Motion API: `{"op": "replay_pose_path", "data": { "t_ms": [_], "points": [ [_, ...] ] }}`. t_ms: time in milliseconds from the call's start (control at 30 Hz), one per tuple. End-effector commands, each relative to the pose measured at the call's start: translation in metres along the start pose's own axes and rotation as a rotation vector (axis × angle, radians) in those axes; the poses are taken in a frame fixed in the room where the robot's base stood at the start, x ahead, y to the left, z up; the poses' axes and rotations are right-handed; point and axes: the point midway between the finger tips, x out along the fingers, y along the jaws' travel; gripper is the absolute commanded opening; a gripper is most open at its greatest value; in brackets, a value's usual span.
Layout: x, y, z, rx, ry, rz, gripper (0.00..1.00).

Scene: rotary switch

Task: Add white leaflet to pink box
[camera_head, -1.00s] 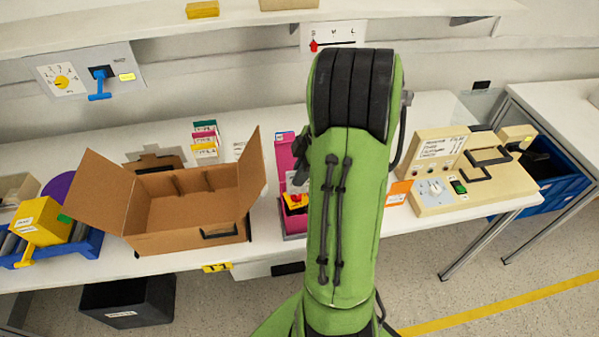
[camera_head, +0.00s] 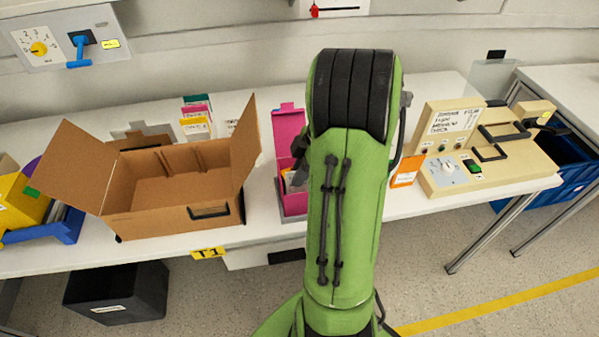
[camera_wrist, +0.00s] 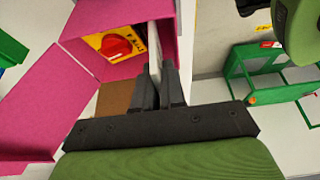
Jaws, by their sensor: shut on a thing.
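The pink box (camera_head: 289,128) stands open on the table, left of my arm, which partly covers it. In the wrist view the pink box (camera_wrist: 88,18) fills the upper left, with its lid flap folded out. A red rotary switch (camera_wrist: 118,46) on a yellow plate sits inside it. My gripper (camera_wrist: 157,72) is shut on the white leaflet (camera_wrist: 154,42), seen edge-on as a thin upright strip between the fingers. The leaflet and fingertips are at the box's opening, near its right wall. The leaflet's lower part is hidden by the fingers.
An open cardboard box (camera_head: 165,185) stands left of the pink box. Coloured cards (camera_head: 196,115) stand behind it. A beige device (camera_head: 470,150) and an orange card (camera_head: 406,170) are to the right. A green frame (camera_wrist: 265,72) shows in the wrist view.

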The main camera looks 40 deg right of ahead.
Motion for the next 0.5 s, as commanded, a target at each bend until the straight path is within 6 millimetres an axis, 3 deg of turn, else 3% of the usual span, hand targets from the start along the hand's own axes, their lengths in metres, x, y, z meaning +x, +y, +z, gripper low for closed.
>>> {"op": "replay_pose_path", "data": {
  "t_ms": [300, 333, 500],
  "points": [
    [0.0058, 0.0000, 0.0024, 0.000, 0.000, 0.000, 0.00],
    [0.0057, 0.0000, 0.0024, 0.000, 0.000, 0.000, 0.11],
    [0.0057, 0.0000, 0.0024, 0.000, 0.000, 0.000, 0.37]
  ]
}}
